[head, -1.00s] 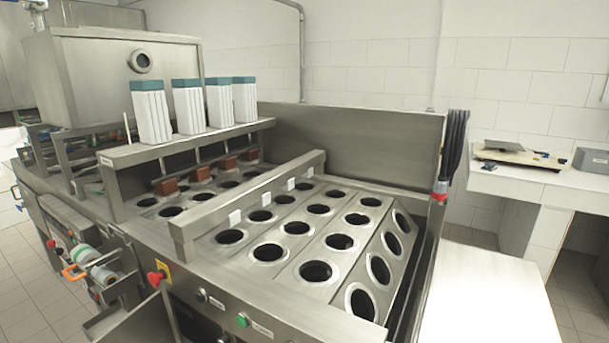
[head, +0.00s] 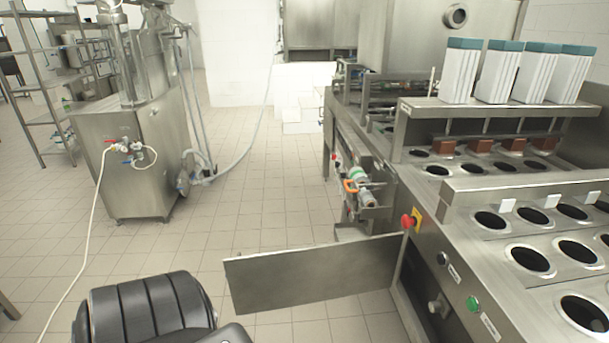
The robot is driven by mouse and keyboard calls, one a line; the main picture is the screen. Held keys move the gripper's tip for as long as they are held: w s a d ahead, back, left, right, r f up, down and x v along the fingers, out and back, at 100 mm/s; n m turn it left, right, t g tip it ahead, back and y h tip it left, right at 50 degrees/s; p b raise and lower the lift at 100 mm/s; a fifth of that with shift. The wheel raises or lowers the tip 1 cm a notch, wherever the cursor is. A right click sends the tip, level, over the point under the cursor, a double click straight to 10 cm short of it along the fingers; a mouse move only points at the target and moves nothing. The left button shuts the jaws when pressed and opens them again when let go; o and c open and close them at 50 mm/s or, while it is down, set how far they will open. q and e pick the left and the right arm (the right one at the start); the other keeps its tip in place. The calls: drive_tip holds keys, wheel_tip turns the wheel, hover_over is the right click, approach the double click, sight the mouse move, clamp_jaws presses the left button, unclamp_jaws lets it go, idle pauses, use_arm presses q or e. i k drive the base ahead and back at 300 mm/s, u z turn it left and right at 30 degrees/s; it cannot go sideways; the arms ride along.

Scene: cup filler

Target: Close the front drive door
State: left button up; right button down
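The front drive door (head: 310,272) is a flat stainless steel panel in the head view. It stands swung wide open, sticking out to the left from the front of the cup filler (head: 480,235), with its right end at the machine. The opening behind it is only partly visible. A black ribbed part of my own body (head: 150,308) shows at the bottom left, apart from the door. Neither gripper shows in the view.
A red emergency button (head: 407,221) and a green button (head: 473,303) sit on the machine's front. A steel machine (head: 125,160) with hoses stands at the left, and a wire shelf (head: 45,90) behind it. The tiled floor (head: 250,220) between is clear.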

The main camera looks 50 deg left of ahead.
sight(264, 282)
drive_tip(key=k, duration=0.9)
drive_tip(key=u, duration=2.65)
drive_tip(key=i, duration=3.85)
drive_tip(key=z, duration=4.05)
drive_tip(key=i, duration=0.3)
drive_tip(key=z, duration=0.2)
